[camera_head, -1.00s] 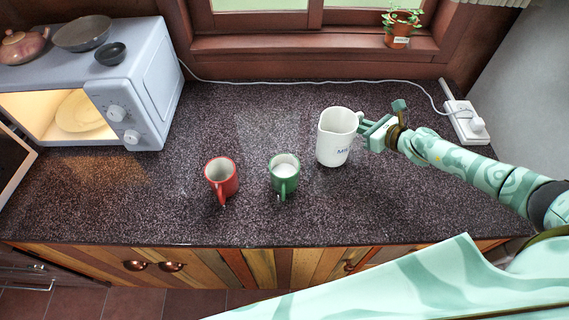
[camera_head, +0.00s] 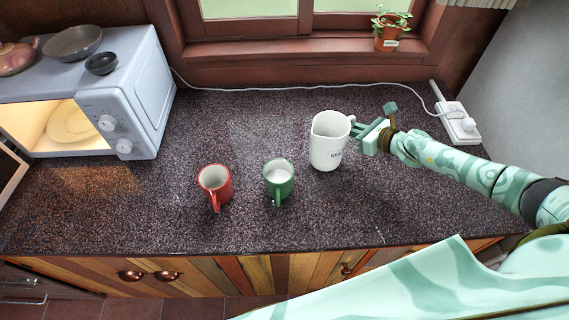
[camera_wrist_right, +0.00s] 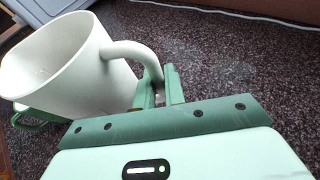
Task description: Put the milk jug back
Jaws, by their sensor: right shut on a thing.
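The white milk jug (camera_head: 328,142) stands upright on the dark speckled counter, right of the mugs, with lettering on its front. My right gripper (camera_head: 358,132) is at its right side, shut on the jug's handle. In the right wrist view the jug (camera_wrist_right: 65,65) is at the upper left, and its handle runs between the fingers of my right gripper (camera_wrist_right: 159,90). The inside of the jug looks white and empty there. My left gripper is not in view.
A green mug (camera_head: 279,180) with white liquid and a red mug (camera_head: 215,184) stand left of the jug. An open microwave (camera_head: 140,100) is at the left. A white cable (camera_head: 290,87) runs along the back to a socket (camera_head: 457,122).

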